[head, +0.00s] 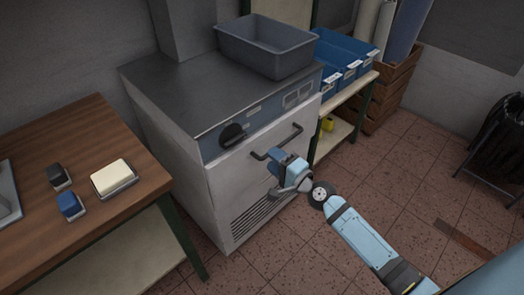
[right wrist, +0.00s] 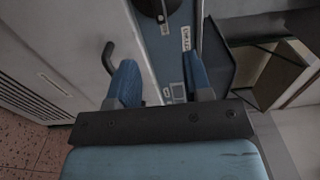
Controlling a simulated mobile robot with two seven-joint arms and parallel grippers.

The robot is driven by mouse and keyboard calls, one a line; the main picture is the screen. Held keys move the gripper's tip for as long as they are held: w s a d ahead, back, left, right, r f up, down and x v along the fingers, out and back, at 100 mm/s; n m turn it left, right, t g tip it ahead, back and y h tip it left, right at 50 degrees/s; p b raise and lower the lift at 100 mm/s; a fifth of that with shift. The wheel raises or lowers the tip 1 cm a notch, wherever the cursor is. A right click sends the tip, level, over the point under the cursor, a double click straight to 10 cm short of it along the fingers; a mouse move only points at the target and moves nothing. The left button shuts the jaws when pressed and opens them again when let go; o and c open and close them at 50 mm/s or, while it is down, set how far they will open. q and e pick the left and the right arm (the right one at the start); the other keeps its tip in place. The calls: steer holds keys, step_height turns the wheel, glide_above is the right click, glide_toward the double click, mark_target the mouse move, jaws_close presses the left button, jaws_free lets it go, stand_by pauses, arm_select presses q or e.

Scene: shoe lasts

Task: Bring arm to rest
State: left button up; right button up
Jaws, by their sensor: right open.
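My right arm reaches in from the lower right in the head view. Its gripper (head: 281,168) is in front of the grey machine's door (head: 233,183), just below the dark bar handle (head: 276,143). In the right wrist view the two blue fingers (right wrist: 163,85) stand apart with nothing between them. The dark handle (right wrist: 108,58) shows to the left of the left finger, outside the gap. I cannot tell whether the gripper touches the handle or door. My left gripper is in neither view.
A grey bin (head: 266,53) stands on the machine's top. Blue bins (head: 345,60) sit on a shelf to its right. A wooden table (head: 85,140) at left holds brushes and a pale block (head: 113,177). Tiled floor at right is mostly clear before a black bag (head: 500,135).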

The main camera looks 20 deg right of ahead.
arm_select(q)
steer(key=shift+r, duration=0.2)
arm_select(e)
steer(key=shift+v, duration=0.8)
steer(key=s+a+f+n+g+h, duration=0.1)
steer(key=s+a+f+n+g, duration=0.3)
steer(key=s+n, duration=0.6)
steer(key=s+a+f+n+g+h, duration=0.2)
steer(key=s+a+f+n, duration=0.4)
steer(key=s, duration=0.5)
arm_select(q)
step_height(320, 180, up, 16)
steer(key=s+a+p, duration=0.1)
steer(key=p, duration=2)
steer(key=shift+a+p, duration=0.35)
steer(key=shift+p, duration=0.05)
arm_select(e)
step_height(320, 180, up, 16)
steer(key=d+n, duration=0.1)
steer(key=d, duration=0.2)
steer(key=shift+s, duration=0.35)
steer(key=shift+f, duration=0.15)
